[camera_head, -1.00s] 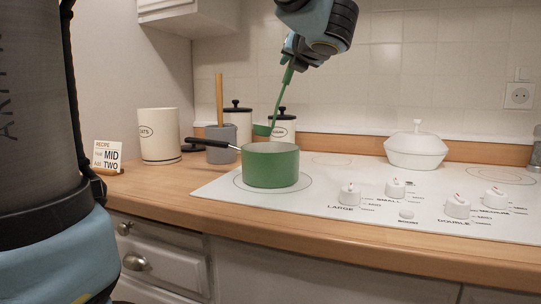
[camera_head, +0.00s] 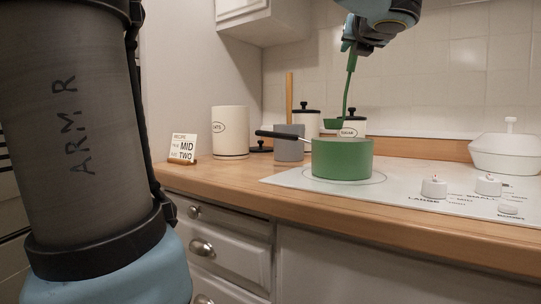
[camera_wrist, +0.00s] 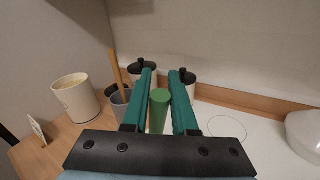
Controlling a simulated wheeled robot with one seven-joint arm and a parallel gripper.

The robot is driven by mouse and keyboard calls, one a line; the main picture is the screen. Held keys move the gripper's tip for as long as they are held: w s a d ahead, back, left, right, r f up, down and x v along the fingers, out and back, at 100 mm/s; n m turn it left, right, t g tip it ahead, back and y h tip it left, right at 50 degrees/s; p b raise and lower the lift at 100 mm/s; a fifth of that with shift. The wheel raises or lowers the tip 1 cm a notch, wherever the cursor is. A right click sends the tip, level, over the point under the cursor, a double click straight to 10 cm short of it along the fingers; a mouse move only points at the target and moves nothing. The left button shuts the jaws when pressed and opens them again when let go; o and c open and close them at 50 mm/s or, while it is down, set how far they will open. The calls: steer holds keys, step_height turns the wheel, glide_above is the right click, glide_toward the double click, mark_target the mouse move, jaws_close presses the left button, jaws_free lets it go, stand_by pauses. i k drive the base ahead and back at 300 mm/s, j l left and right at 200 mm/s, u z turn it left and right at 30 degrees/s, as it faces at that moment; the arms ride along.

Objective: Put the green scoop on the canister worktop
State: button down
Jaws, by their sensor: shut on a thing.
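The green scoop (camera_head: 347,92) hangs from my gripper (camera_head: 357,46), handle up and bowl down, above and behind the green pot. In the wrist view my gripper (camera_wrist: 160,78) is shut on the scoop's handle (camera_wrist: 159,103). The scoop's bowl (camera_head: 331,124) shows just in front of the sugar canister (camera_head: 352,127); I cannot tell how far apart they are. Another black-lidded canister (camera_head: 306,121) stands to its left. The wooden worktop (camera_head: 215,176) with the canisters runs left of the white hob.
The green pot (camera_head: 342,160) stands on the hob (camera_head: 400,190), its dark handle pointing left. A grey crock (camera_head: 289,146) with a wooden utensil, an oats canister (camera_head: 230,132) and a recipe card (camera_head: 183,148) stand left. A white lidded dish (camera_head: 508,153) is right. Bare worktop lies in front of the oats canister.

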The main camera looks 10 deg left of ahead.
mark_target(212, 171)
steer(key=i+j+z, duration=0.15)
steer(key=j+z, duration=0.15)
steer(key=j, duration=0.95)
steer(key=j+z, duration=0.3)
steer(key=j, duration=0.95)
